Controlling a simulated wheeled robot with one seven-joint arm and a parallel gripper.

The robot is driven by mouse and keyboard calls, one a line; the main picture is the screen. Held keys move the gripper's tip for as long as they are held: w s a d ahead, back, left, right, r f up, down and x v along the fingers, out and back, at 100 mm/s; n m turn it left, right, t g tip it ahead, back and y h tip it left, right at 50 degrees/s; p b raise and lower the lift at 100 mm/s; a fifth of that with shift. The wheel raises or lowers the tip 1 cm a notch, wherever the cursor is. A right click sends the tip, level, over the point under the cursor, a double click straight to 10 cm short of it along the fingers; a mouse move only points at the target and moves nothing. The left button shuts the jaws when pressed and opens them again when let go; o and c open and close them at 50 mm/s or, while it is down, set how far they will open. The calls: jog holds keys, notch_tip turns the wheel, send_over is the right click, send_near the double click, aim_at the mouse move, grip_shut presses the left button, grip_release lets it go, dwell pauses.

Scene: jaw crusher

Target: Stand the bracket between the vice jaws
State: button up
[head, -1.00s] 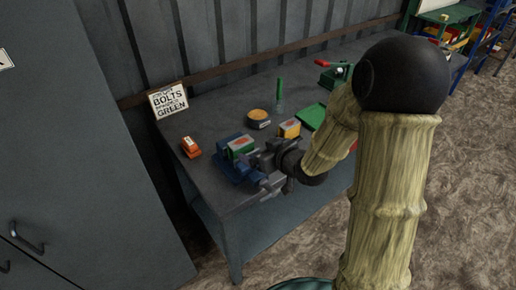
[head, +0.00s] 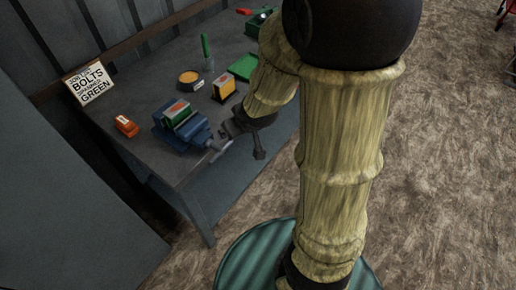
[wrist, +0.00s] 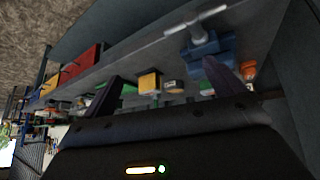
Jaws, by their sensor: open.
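The blue vice (head: 190,137) stands at the bench's front edge, its handle towards the front; it also shows at the top of the wrist view (wrist: 210,50). A green box-like block with an orange label (head: 177,112) sits at the vice's jaws; I cannot tell whether it is between them or behind. I cannot pick out the bracket for certain. My gripper (head: 246,134) is right of the vice, apart from it, partly hidden by my arm. In the wrist view my gripper (wrist: 165,85) has its fingers spread with nothing seen held.
On the bench (head: 140,95) are an orange item (head: 125,126), a round yellow-topped tin (head: 189,79), a yellow block (head: 223,88), a green upright rod (head: 206,48) and a green tray (head: 243,67). A sign (head: 90,84) stands at the back left.

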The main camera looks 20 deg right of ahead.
jog(key=s+d+m+g, duration=0.2)
jog(key=s+g, duration=0.2)
jog(key=s, duration=0.6)
jog(key=shift+s+r+m+h, duration=0.2)
jog(key=shift+r+m+h, duration=0.1)
jog(key=shift+m+h, duration=0.1)
